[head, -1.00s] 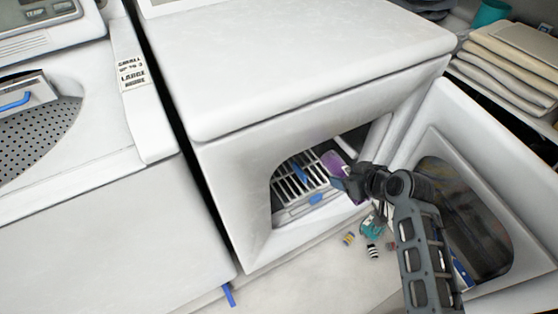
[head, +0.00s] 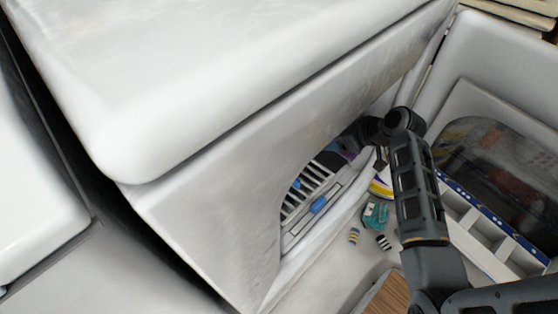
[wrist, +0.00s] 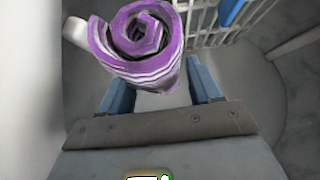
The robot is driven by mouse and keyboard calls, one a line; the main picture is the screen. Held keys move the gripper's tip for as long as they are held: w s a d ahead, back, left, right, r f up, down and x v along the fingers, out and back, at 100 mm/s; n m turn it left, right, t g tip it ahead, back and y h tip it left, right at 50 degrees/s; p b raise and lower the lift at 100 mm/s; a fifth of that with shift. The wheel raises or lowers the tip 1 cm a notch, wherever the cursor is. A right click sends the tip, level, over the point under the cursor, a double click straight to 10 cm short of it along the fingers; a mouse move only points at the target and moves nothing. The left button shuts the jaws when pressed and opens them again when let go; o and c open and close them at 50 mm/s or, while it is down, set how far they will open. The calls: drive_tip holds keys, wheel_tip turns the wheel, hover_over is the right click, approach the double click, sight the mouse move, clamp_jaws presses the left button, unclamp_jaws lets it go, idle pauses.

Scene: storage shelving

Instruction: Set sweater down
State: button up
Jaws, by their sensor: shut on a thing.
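The sweater (wrist: 145,40) is a purple and white striped roll in the wrist view, spiral end up. My gripper (wrist: 160,85) has its two blue fingers on either side of the roll's lower part and is shut on it. In the head view my gripper (head: 350,142) reaches into the opening of a white front-loading dryer (head: 235,190). Only a small purple patch shows there; the dryer's rim and my wrist hide most of the sweater. Inside the dryer is a white slatted rack (head: 310,190) with blue parts. I cannot tell whether the sweater touches it.
The dryer's open door (head: 500,150) stands to the right of my arm. Below the opening lie a teal item (head: 375,215) and small striped items (head: 384,242). A white, blue-edged tray (head: 480,232) is at right, and a brown wooden piece (head: 385,296) at the bottom.

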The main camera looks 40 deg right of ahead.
drive_tip(key=w+a+f+b, duration=0.1)
drive_tip(key=w+a+f, duration=0.3)
drive_tip(key=w, duration=0.1)
drive_tip(key=w+a+f+b, duration=0.1)
drive_tip(key=w+a+f, duration=0.1)
drive_tip(key=w, duration=0.1)
drive_tip(key=shift+b, duration=0.3)
drive_tip(key=shift+a+f+b, duration=0.1)
drive_tip(key=shift+f+b, duration=0.75)
drive_tip(key=shift+f, duration=1.15)
